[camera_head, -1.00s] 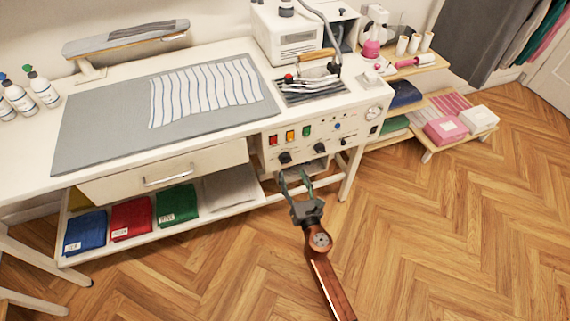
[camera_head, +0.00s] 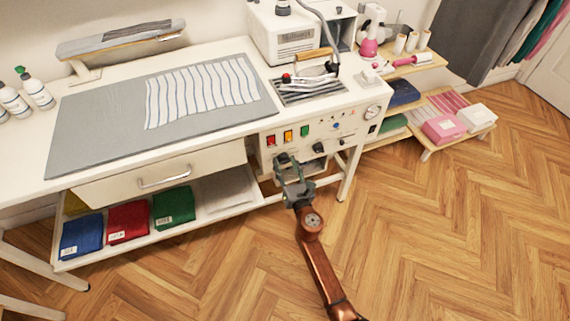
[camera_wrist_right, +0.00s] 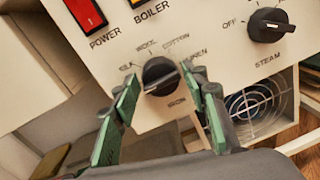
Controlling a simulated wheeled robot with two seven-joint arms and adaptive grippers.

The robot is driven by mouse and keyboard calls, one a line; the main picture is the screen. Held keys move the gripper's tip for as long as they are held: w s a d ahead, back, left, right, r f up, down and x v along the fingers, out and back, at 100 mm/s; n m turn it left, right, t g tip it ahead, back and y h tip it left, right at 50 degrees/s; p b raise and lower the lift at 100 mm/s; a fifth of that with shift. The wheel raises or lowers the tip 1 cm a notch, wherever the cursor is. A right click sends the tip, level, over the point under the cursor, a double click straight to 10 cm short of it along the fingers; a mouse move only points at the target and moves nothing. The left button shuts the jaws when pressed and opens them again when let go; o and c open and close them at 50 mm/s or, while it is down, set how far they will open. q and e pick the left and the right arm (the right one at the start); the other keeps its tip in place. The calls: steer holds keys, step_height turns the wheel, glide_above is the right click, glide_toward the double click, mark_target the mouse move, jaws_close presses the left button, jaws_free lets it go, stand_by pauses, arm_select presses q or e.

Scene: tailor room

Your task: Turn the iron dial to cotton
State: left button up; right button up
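The iron dial (camera_wrist_right: 160,75) is a black round knob on the white control panel (camera_wrist_right: 225,65). The labels silk, wool, cotton and linen arc above it and IRON is printed below; I cannot tell for certain which label its pointer faces. My right gripper (camera_wrist_right: 162,77) has its two green-padded fingers spread, one on each side of the dial; whether they touch it is unclear. In the head view the right gripper (camera_head: 288,166) is at the panel front and partly covers the iron dial (camera_head: 282,158). My left gripper is not in view.
The steam dial (camera_wrist_right: 270,25) sits right of the iron dial, pointing near OFF. The red power switch (camera_wrist_right: 86,12) is at upper left. A vent fan (camera_wrist_right: 255,108) is below. In the head view, a drawer (camera_head: 160,178) is left of the panel; the wooden floor (camera_head: 430,230) in front is clear.

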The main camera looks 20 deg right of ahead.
steer(key=c, duration=0.8)
steer(key=shift+o, duration=0.2)
